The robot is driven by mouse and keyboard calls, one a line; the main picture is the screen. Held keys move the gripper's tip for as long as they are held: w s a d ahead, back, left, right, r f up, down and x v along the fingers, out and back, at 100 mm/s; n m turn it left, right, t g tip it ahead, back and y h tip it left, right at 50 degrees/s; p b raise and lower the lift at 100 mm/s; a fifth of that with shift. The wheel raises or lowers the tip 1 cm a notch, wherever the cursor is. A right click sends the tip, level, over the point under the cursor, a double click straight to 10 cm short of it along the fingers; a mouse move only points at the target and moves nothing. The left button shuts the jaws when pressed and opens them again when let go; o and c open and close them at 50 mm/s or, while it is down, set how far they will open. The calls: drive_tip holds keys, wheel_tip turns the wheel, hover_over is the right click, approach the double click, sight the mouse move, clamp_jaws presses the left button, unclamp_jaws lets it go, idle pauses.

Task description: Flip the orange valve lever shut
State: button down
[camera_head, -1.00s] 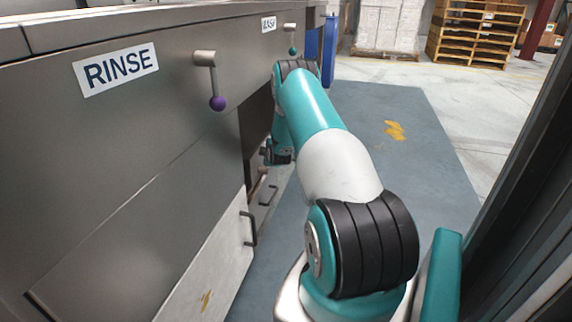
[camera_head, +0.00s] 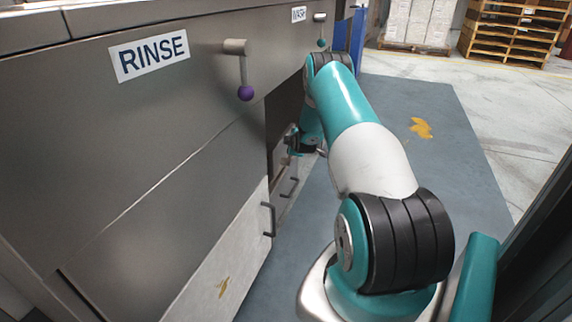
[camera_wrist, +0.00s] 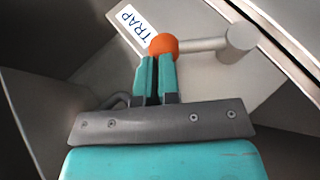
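In the wrist view, the valve lever is a grey rod (camera_wrist: 205,45) that ends in an orange ball knob (camera_wrist: 163,45). It runs left from a round grey pivot (camera_wrist: 240,38), beside a label reading TRAP (camera_wrist: 136,27). My gripper (camera_wrist: 157,62) has its teal fingers close together, with only a narrow dark gap between them. The fingertips are right at the knob's near side, and the knob is wider than the gap. I cannot tell whether they touch. In the head view my gripper (camera_head: 297,143) is low beside the steel machine; the orange knob is not visible there.
The steel machine front (camera_head: 130,150) fills the left. It carries a RINSE lever with a purple knob (camera_head: 245,93), a WASH lever with a teal knob (camera_head: 321,43) and a dark door handle (camera_head: 268,219). Blue-grey floor (camera_head: 440,150) to the right is clear. Pallets (camera_head: 510,35) stand far back.

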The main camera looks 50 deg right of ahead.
drive_tip(key=p+v, duration=0.7)
drive_tip(key=v, duration=0.7)
drive_tip(key=shift+d+r, duration=0.25)
drive_tip(key=shift+r, duration=0.1)
